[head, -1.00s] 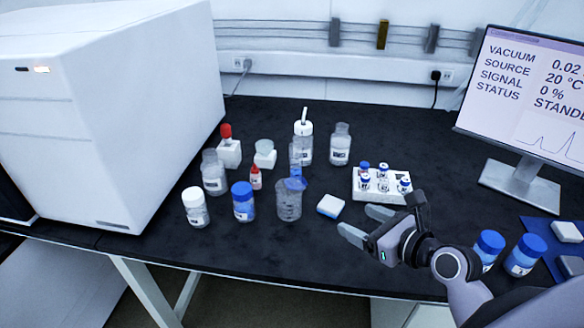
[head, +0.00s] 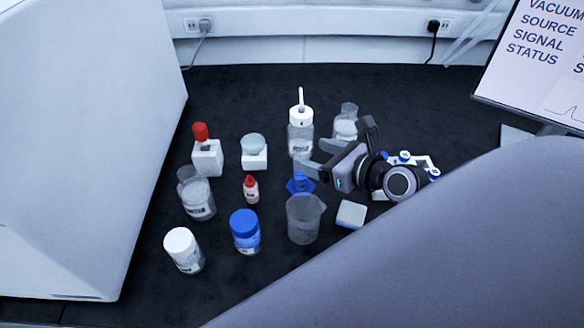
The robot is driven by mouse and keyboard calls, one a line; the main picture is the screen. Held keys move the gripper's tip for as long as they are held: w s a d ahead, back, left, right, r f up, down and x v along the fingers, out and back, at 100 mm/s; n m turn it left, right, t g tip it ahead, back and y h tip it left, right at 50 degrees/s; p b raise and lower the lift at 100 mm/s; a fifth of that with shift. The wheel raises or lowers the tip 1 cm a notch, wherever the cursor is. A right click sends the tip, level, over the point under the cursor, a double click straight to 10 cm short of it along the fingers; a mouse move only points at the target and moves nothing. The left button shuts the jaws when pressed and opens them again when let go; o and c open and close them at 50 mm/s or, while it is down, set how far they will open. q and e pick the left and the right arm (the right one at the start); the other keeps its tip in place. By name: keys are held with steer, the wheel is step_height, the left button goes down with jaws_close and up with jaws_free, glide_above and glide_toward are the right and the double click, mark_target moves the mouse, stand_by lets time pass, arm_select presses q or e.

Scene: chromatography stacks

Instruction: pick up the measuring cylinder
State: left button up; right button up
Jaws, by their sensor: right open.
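The measuring cylinder (head: 300,184) stands upright among the bottles in the middle of the bench, with a blue foot and a clear body. A beaker (head: 304,218) stands in front of it. My right gripper (head: 317,157) is open, its fingers pointing left, with the fingertips close to the cylinder's right side. The near finger overlaps the cylinder's body in the picture, and I cannot tell whether it touches. My left gripper is not in view.
A white-topped dispenser bottle (head: 300,134) stands behind the cylinder and a clear bottle (head: 346,122) behind the gripper. A small red-capped bottle (head: 251,190) stands left. A white block (head: 351,214) and a vial rack (head: 427,161) lie right. My arm covers the lower right.

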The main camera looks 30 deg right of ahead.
steer(key=x, duration=0.6)
steer(key=shift+w+a+f+b, duration=0.15)
steer(key=shift+f+b, duration=0.1)
steer(key=shift+b, duration=0.05)
jaws_close()
